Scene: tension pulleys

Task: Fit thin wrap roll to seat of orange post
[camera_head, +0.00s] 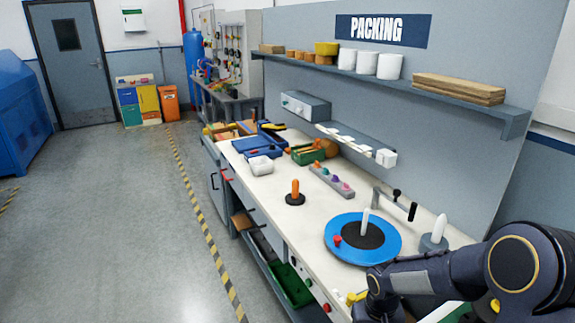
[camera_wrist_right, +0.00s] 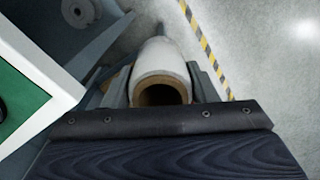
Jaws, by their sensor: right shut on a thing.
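The orange post (camera_head: 295,187) stands upright on a round black base (camera_head: 295,200) on the white bench, left of the blue turntable. Nothing sits around the post. In the right wrist view, my right gripper (camera_wrist_right: 160,88) is shut on a white wrap roll (camera_wrist_right: 160,62) with a brown hollow core, whose open end faces the camera. The roll is held clear of the bench, beside its edge. In the head view, my right arm comes in at the lower right, and the held roll does not show. My left gripper is not in view.
The blue turntable (camera_head: 338,222) with a white peg stands between the post and my right arm. A grey stand with a white cone (camera_head: 439,230) and a black-handled lever (camera_head: 398,202) are nearby. A strip of coloured knobs (camera_head: 331,181) lies behind the post.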

